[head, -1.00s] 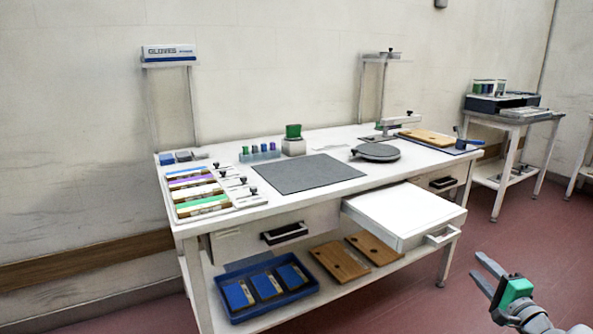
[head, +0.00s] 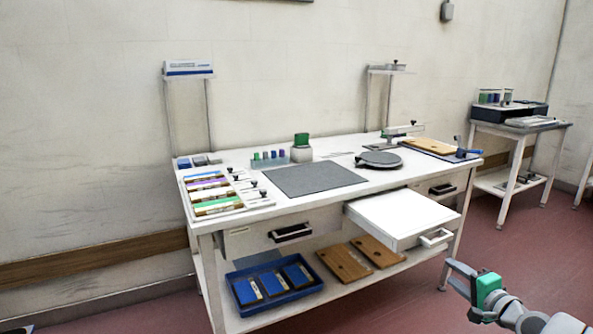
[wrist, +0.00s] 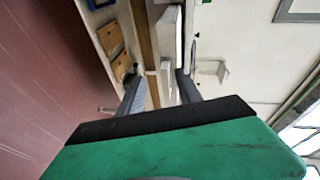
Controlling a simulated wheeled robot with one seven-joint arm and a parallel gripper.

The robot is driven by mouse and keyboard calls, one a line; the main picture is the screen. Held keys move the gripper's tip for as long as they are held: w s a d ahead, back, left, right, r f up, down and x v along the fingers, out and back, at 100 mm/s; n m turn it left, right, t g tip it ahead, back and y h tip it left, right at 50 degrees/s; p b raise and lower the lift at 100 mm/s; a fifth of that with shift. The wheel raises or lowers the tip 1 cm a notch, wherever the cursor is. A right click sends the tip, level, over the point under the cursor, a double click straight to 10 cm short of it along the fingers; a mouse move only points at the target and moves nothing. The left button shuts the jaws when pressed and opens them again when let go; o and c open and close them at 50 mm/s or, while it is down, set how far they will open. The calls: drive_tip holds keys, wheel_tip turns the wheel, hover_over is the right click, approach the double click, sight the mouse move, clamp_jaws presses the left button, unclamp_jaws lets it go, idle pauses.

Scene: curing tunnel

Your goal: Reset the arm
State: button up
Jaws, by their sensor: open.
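My gripper (head: 456,279) is at the lower right of the head view, in front of the workbench's right end and apart from it. Its two fingers are spread and nothing is between them. In the wrist view the fingers (wrist: 160,92) show open over the green gripper body, with the bench and wall turned sideways beyond them. My arm runs off the lower right corner of the head view.
The white workbench (head: 318,215) has an open drawer (head: 402,216) sticking out toward my gripper. A blue tray (head: 272,302) and wooden boards (head: 343,262) lie on its lower shelf. A side table (head: 520,126) stands at right. Red floor (head: 490,232) around the gripper is clear.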

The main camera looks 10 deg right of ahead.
drive_tip(key=w+a+r+n+g+y+p, duration=0.1)
drive_tip(key=w+a+r+n+g+p, duration=0.25)
drive_tip(key=a, duration=0.85)
drive_tip(key=w+a+r+n+g+y+p, duration=0.1)
drive_tip(key=a+r+n+g+y+p, duration=0.15)
drive_tip(key=a+r+n+p, duration=0.6)
drive_tip(key=s+a+r+n+g+h+p, duration=0.1)
drive_tip(key=s+a+r+n+g+p, duration=0.1)
drive_tip(key=s+a+p, duration=0.3)
drive_tip(key=s+a+r+n+g+h+p, duration=0.2)
drive_tip(key=s+a+r+g+p, duration=0.1)
drive_tip(key=s+a, duration=1.1)
drive_tip(key=shift+s+r+g+p, duration=0.2)
drive_tip(key=shift+s+g+p, duration=0.5)
drive_tip(key=shift+p, duration=0.5)
